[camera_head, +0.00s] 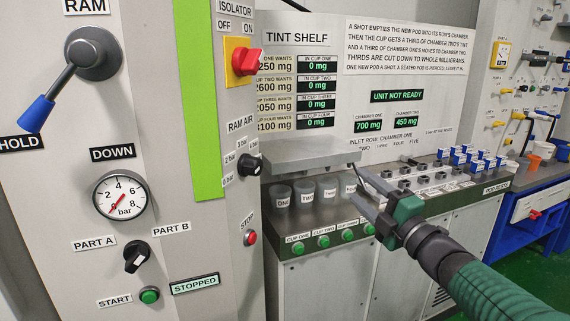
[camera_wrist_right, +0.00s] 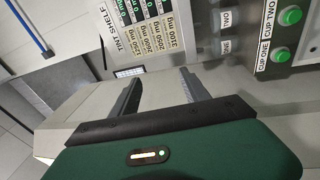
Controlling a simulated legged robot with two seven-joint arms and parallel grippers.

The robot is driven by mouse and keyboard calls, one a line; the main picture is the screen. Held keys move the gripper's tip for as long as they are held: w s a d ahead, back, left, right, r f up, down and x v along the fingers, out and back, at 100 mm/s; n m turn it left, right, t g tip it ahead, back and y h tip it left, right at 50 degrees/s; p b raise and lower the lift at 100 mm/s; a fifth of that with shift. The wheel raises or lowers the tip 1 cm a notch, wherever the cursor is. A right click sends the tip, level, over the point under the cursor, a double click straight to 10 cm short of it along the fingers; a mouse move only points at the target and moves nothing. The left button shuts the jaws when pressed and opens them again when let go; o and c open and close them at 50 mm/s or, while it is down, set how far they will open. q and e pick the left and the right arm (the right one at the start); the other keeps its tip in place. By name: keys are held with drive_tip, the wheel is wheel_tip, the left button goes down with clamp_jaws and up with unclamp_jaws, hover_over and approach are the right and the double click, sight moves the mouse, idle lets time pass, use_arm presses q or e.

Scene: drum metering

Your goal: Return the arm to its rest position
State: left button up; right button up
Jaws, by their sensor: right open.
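My right arm comes in from the lower right in the head view. Its green and grey right gripper (camera_head: 364,188) is open and empty, in front of the counter near the cup buttons. The wrist view shows the two grey fingers of the right gripper (camera_wrist_right: 162,84) spread apart with nothing between them. A further cup is partly hidden behind the fingers. My left gripper is not in view.
The ram cabinet at left carries a blue-ended lever (camera_head: 38,113), a gauge (camera_head: 121,195), a red isolator knob (camera_head: 246,61) and a green start button (camera_head: 149,295). Blue-and-white pods (camera_head: 458,156) stand on the counter at right. A blue bench (camera_head: 530,215) lies beyond.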

drive_tip(key=s+d+f+m+g+h, duration=0.2)
drive_tip(key=s+f+m+g+h, duration=0.15)
drive_tip(key=f+m, duration=0.6)
drive_tip(key=s+d+f+m+g+h, duration=0.15)
drive_tip(key=f+m+h, duration=0.35)
drive_tip(key=f, duration=0.9)
drive_tip(key=s+a+f+m+g, duration=0.3)
drive_tip(key=s+f+m+g, duration=0.15)
drive_tip(key=s+f, duration=0.6)
drive_tip(key=s+a+f+m+g, duration=0.25)
drive_tip(key=s+f+g, duration=0.45)
drive_tip(key=s, duration=0.7)
wheel_tip(320, 180, up, 25)
drive_tip(key=p, duration=2.6)
drive_tip(key=shift+d+r+m+t, duration=0.15)
drive_tip(key=shift+d+m+t, duration=0.05)
drive_tip(key=shift+m+t, duration=0.25)
